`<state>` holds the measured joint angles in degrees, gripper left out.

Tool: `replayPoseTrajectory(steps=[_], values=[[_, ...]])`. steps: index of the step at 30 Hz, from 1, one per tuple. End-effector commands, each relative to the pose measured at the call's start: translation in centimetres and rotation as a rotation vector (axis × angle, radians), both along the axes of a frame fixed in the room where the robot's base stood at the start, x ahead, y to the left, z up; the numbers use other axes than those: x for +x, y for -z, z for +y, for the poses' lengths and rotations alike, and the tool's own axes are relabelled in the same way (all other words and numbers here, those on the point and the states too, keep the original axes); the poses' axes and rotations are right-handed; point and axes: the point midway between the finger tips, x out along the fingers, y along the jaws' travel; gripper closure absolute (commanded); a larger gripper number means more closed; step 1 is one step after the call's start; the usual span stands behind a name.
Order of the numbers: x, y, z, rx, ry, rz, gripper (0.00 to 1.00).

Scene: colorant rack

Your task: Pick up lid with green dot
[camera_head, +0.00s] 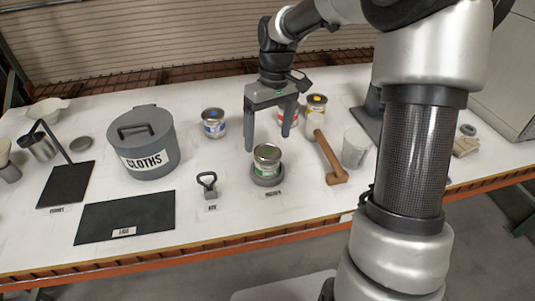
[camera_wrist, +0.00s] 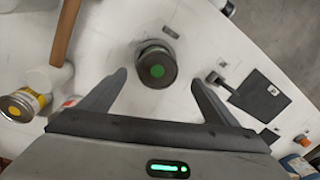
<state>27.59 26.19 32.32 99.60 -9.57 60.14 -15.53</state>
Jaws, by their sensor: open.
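The lid with the green dot (camera_wrist: 157,71) sits on top of a small paint can. In the head view the can (camera_head: 267,162) has a green label and stands on a round dark base at the front middle of the table. My gripper (camera_head: 269,130) is open and empty, pointing down, above and a little behind the can. In the wrist view my gripper (camera_wrist: 155,78) has a finger on each side, and the green-dot lid lies between and just beyond the fingertips. I see no contact with the lid.
A blue-dot can (camera_head: 213,124), a red-label can (camera_head: 288,118) and a yellow-dot can (camera_head: 316,110) stand behind. A wooden-handled mallet (camera_head: 329,158) lies right. A key-like tool (camera_head: 208,186) lies left, near a dark mat (camera_head: 125,215) and the CLOTHS bin (camera_head: 143,140).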

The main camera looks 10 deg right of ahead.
Motion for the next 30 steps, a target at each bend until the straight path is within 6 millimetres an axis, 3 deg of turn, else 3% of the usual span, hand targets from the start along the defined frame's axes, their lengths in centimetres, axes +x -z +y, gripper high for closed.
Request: replayPoseTrajectory(steps=[7,17,25,30], values=[[-0.1,3.8,-0.1,0.001,0.000,0.005,0.17],[-0.1,4.5,0.0,0.001,0.000,0.001,0.17],[-0.1,4.5,0.0,0.001,0.000,0.001,0.60],[-0.1,4.5,0.0,0.001,0.000,0.001,0.60]])
